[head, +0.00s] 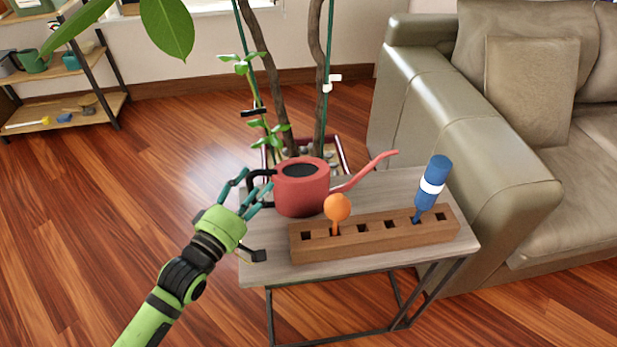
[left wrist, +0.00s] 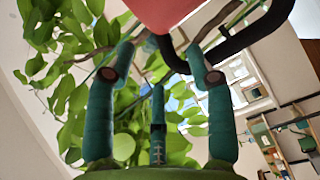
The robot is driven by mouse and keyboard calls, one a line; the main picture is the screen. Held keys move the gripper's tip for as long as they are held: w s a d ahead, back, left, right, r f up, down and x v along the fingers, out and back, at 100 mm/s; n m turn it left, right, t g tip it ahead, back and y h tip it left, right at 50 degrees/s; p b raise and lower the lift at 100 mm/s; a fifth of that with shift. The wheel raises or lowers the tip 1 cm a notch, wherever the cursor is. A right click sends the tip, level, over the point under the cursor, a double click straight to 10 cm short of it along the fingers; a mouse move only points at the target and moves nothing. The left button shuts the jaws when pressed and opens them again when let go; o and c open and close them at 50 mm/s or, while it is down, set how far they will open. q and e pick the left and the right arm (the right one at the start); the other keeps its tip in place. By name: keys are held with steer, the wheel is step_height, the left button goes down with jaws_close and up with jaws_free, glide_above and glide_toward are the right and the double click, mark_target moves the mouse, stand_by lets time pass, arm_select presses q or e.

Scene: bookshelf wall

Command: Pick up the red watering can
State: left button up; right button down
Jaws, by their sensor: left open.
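The red watering can (head: 300,196) stands upright on a small side table (head: 262,272), its spout pointing right and its black handle on the left. My left gripper (head: 252,185) is at the handle side of the can, with its teal fingers apart. In the left wrist view the open fingers (left wrist: 160,70) are close to the black handle (left wrist: 235,45), which passes near the right fingertip. The red body of the can (left wrist: 165,10) shows at the top edge. I cannot tell whether a finger touches the handle. My right gripper is not in view.
A wooden block with square holes (head: 375,234) lies in front of the can, holding an orange round-headed tool (head: 337,208) and a blue-and-white one (head: 432,185). A potted plant (head: 270,110) stands behind. A grey sofa (head: 460,170) is at the right. Open floor lies left.

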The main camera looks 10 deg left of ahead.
mark_target(265, 169)
arm_select(q)
steer(key=shift+w+d+r, duration=0.2)
steer(key=shift+w, duration=0.5)
steer(key=x, duration=0.4)
steer(key=shift+f, duration=0.1)
jaws_close()
steer(key=shift+w, duration=0.1)
